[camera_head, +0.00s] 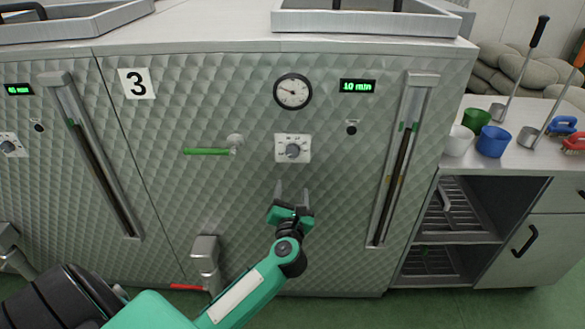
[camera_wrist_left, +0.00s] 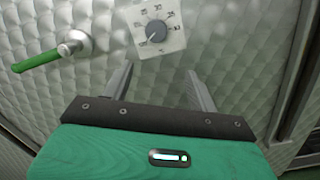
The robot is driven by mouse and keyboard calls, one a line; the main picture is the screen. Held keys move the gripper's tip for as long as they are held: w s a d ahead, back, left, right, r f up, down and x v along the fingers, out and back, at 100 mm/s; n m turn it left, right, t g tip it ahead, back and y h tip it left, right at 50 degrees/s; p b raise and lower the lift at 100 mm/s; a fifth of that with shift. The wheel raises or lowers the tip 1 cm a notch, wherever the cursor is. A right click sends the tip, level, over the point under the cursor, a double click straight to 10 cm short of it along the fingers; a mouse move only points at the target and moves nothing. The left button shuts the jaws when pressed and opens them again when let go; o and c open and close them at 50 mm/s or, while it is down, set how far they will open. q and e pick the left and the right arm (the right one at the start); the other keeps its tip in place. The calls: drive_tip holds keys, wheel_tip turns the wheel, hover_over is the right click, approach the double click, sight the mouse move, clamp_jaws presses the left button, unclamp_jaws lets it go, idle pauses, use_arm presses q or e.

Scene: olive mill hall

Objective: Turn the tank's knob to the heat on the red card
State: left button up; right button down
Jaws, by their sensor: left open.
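The tank's knob (camera_head: 292,151) is a grey dial on a white square scale plate (camera_head: 281,142), on the quilted metal front of tank 3. In the left wrist view the knob (camera_wrist_left: 156,33) sits on its numbered plate at the top; the numbers are too small to read surely. My left gripper (camera_head: 292,192) is just below the plate in the head view, its two fingers pointing up, apart and empty. In the left wrist view its fingers (camera_wrist_left: 158,85) are spread below the knob, not touching it. No red card shows in either view. My right gripper is not in view.
A green-handled lever (camera_head: 207,151) sticks out left of the knob. A round gauge (camera_head: 293,91) and a "10 min" display (camera_head: 357,86) are above. A tall sight slot (camera_head: 398,165) is at right. Cups (camera_head: 492,141) and scoops stand on the right counter (camera_head: 515,157).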

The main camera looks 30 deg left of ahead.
use_arm(q)
wheel_tip(320, 180, up, 2)
drive_tip(key=r+n+b, duration=0.1)
drive_tip(key=n, duration=0.2)
drive_tip(key=n+g+p, duration=0.1)
approach(293, 153)
drive_tip(key=x, duration=0.7)
drive_tip(key=shift+s+a+r, duration=0.1)
drive_tip(key=shift+r, duration=0.05)
drive_tip(key=shift+w+a+h, duration=0.4)
drive_tip(key=shift+w+a, duration=0.05)
drive_tip(key=shift+w, duration=0.3)
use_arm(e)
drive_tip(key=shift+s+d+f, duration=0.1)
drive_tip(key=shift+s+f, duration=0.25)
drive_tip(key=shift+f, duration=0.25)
use_arm(q)
drive_tip(key=c, duration=1)
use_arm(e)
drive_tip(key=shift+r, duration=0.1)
